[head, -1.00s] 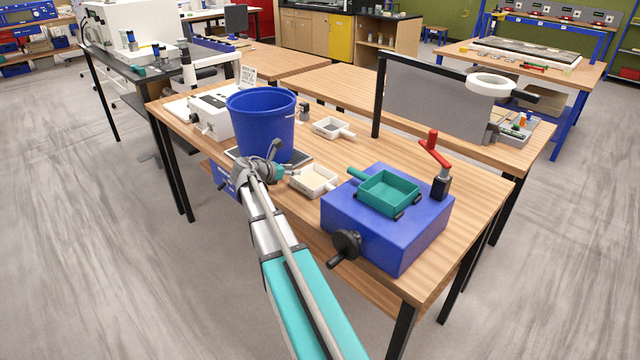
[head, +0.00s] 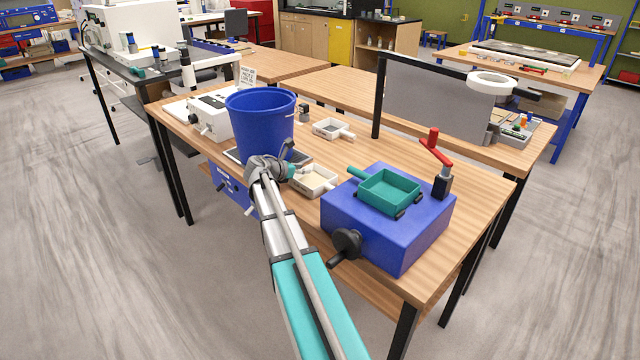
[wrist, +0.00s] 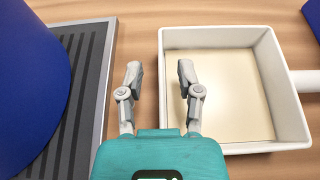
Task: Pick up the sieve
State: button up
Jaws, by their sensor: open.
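A white, square, shallow sieve (head: 305,190) with a pale bottom and a short handle lies on the wooden table. In the wrist view the white sieve (wrist: 272,75) fills the right half, its handle pointing right. My gripper (wrist: 160,75) is open and empty. Its fingers appear on either side of the sieve's left wall in that view; whether they touch it I cannot tell. In the head view my gripper (head: 292,172) is at the sieve's left end. A teal sieve (head: 388,192) sits on a blue box, and another white sieve (head: 328,129) lies farther back.
A blue bucket (head: 260,120) stands on a dark ribbed mat (wrist: 78,95) just left of my gripper. The blue box (head: 400,245) with a black knob and a red-handled clamp (head: 435,150) stands close on the right. Bare tabletop (head: 360,150) lies behind the box.

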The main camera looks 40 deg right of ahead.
grip_shut()
dwell(0.3)
jog(key=shift+r, duration=0.1)
dwell(0.4)
notch_tip(320, 180, up, 2)
jog(key=p, duration=0.2)
jog(key=shift+r+p, duration=0.25)
jog(key=shift+p, duration=0.15)
jog(key=s+a+r+p, duration=0.7)
jog(key=a+r+p, duration=0.3)
jog(key=a, duration=0.2)
jog(key=shift+r, duration=0.15)
dwell(0.6)
jog(key=shift+s, duration=0.25)
